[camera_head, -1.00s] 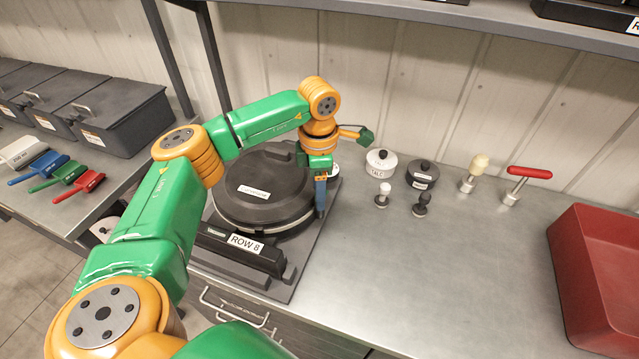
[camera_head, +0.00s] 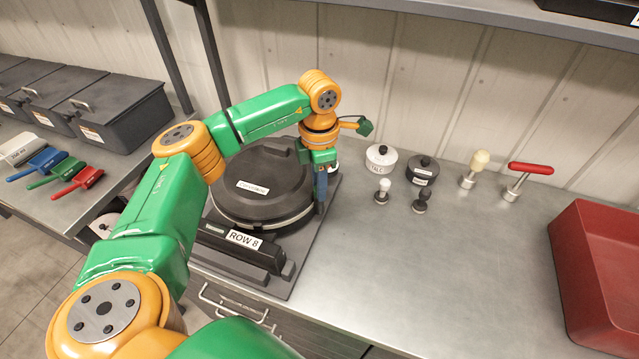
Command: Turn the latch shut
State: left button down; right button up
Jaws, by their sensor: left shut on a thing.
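The seed meter (camera_head: 262,185) is a round black housing with a white label on its lid. It sits on a dark base plate (camera_head: 300,262) with a "ROW 8" block (camera_head: 242,240) at the front. My left gripper (camera_head: 320,196) points down at the right edge of the housing. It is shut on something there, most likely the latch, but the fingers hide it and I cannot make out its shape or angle. My right gripper is not in view.
A white pot (camera_head: 381,160), a dark pot (camera_head: 422,171) and several knobbed tools stand right of the meter, including a red-handled one (camera_head: 528,168). A red bin (camera_head: 590,275) is at the far right. The bench middle is clear. A shelf (camera_head: 480,15) runs above.

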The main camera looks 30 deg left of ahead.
pick_arm(q)
jog(key=n, duration=0.3)
jog(key=shift+n, duration=0.3)
jog(key=n, duration=0.4)
jog(key=shift+n+b, duration=0.3)
jog(key=shift+b, duration=0.1)
jog(key=n, duration=0.3)
jog(key=shift+n, duration=2.5)
jog(key=c, duration=0.7)
grip_release()
